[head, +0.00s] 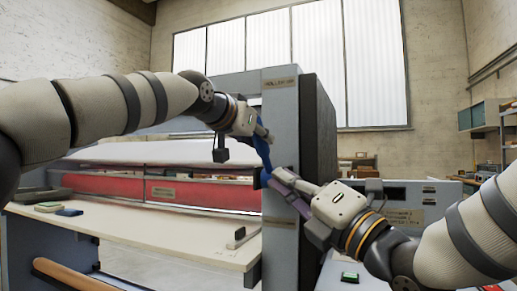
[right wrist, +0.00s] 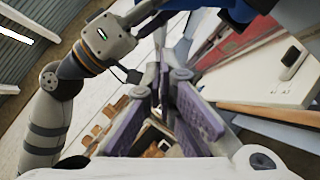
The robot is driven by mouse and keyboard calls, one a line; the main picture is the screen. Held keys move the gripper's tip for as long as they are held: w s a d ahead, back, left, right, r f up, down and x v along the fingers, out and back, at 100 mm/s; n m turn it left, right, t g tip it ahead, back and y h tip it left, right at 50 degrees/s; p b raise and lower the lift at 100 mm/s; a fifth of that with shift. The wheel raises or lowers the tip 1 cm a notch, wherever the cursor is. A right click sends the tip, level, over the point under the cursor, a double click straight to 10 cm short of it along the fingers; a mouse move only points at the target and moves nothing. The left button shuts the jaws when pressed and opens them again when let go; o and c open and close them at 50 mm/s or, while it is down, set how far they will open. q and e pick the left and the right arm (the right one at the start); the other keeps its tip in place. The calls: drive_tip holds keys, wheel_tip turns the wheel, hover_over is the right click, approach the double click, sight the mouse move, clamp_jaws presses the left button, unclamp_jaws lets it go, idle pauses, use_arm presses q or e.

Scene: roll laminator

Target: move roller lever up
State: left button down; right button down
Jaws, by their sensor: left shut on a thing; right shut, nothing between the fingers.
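The blue roller lever (head: 263,152) runs along the front of the grey laminator post (head: 282,120), under the plate lettered "ROLLER". My left gripper (head: 264,132) is shut on its upper part; the fingers partly hide the grip. Blue parts also show at the top of the right wrist view (right wrist: 238,10). My right gripper (head: 277,181) is shut and empty, just below and right of the lever, in front of the post. Its purple finger pads show in the right wrist view (right wrist: 165,95). I cannot tell whether it touches the lever.
Red rollers (head: 140,187) lie behind the pale feed table (head: 170,238). A grey block (head: 236,238) and small green and dark pads (head: 58,209) lie on the table. A grey control panel (head: 408,198) stands right of the post, behind my right arm.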

sight(258, 147)
drive_tip(key=shift+w+d+r+x, duration=0.2)
drive_tip(key=shift+d+x, duration=0.15)
drive_tip(key=shift+x, duration=1.6)
drive_tip(key=shift+w+d+r+x, duration=0.15)
drive_tip(key=shift+w+d+x, duration=0.15)
drive_tip(key=shift+x, duration=1.65)
drive_tip(key=shift+w+d+r+x, duration=0.2)
drive_tip(key=shift+d+x, duration=0.15)
drive_tip(key=shift+x, duration=1.65)
